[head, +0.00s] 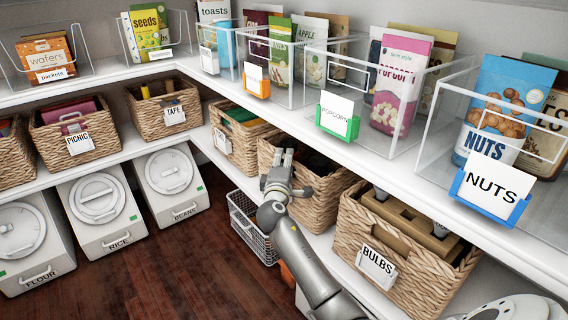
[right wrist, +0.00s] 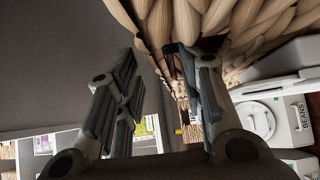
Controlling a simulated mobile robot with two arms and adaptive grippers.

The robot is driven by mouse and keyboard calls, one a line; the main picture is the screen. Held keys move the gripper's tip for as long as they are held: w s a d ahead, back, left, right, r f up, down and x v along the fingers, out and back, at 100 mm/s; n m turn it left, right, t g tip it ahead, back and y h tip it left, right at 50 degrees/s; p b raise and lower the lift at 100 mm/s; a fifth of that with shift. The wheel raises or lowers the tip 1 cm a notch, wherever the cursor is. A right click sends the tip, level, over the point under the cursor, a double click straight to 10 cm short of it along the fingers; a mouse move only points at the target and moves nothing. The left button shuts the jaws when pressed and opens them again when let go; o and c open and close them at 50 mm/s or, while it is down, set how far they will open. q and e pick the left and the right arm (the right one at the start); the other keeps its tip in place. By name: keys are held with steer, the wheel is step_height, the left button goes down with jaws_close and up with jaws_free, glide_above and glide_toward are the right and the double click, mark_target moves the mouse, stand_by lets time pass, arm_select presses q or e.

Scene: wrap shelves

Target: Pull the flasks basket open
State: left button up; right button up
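A woven basket (head: 325,195) stands on the middle shelf, between the BULBS basket and a smaller woven basket with a white label. My arm and gripper cover part of its front, and I cannot read any label on it. Dark contents show inside. My right gripper (head: 283,168) is at the front upper rim of this basket. In the right wrist view the fingers of my right gripper (right wrist: 160,95) are spread apart, with the weave of the basket (right wrist: 205,25) close by. The right-hand finger overlaps the weave; I cannot tell whether it touches. My left gripper is not in view.
The BULBS basket (head: 400,250) stands to the right, and the smaller basket (head: 240,135) to the left. A wire basket (head: 250,225) is below. Clear bins, including the NUTS bin (head: 500,160), line the shelf above. Wooden floor (head: 170,270) is open in front.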

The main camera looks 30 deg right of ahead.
steer(key=shift+c, duration=0.2)
jaws_close()
